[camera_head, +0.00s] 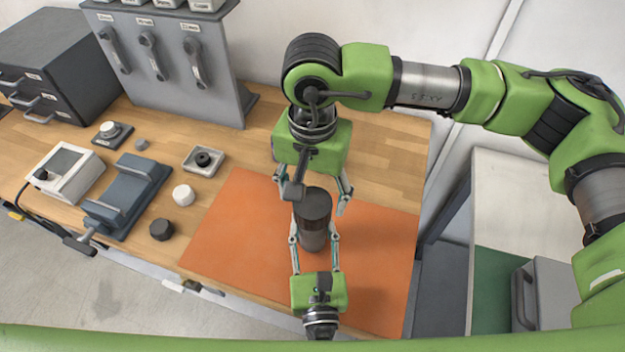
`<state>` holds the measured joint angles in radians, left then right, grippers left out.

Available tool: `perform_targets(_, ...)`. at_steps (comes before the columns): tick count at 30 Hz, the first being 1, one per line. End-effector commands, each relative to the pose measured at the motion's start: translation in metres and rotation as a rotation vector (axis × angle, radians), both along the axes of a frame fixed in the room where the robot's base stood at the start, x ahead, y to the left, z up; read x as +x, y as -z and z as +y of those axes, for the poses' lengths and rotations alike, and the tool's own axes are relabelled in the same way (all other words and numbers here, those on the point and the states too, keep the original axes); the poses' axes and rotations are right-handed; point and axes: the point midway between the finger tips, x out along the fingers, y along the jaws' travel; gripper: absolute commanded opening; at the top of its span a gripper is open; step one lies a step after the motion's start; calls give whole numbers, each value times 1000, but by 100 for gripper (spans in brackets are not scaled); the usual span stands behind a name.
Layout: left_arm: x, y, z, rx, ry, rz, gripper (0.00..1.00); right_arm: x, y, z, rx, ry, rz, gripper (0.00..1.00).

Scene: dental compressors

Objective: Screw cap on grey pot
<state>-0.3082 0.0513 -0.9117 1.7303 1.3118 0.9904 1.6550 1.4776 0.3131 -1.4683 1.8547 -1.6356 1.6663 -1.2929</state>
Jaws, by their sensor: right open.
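The grey pot (313,240) stands upright on the orange mat (235,240). A dark grey cap (314,204) sits on top of it; how tightly it is seated cannot be seen. My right gripper (315,196) comes down from above and is open, with one finger on either side of the cap and a gap at the right. Part of the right gripper hides the cap's left upper edge. My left gripper (314,240) comes in from the bottom edge, with its fingers closed against both sides of the pot's lower body.
Left of the mat lie a dark round piece (161,229), a white round piece (182,195), a small tray (204,161), a blue-grey fixture (128,195) and a white device (65,172). A grey rack (165,60) and drawers (52,65) stand behind. The mat's right side is clear.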

Motion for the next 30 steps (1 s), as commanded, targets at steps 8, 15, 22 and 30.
perform_targets(8, -1, 1, 0, 1, 1, 3, 0, 0, 30, 0, 1, 0, 1, 63)
perform_targets(15, 0, 1, 0, 1, 1, 3, 0, 0, 34, 0, 1, 0, 0, 63)
perform_targets(22, 0, 1, 0, 1, 1, 3, 0, 0, 34, 0, 1, 0, 0, 32)
perform_targets(30, 0, 1, 0, 1, 1, 3, 0, 0, 34, 0, 1, 51, 0, 23)
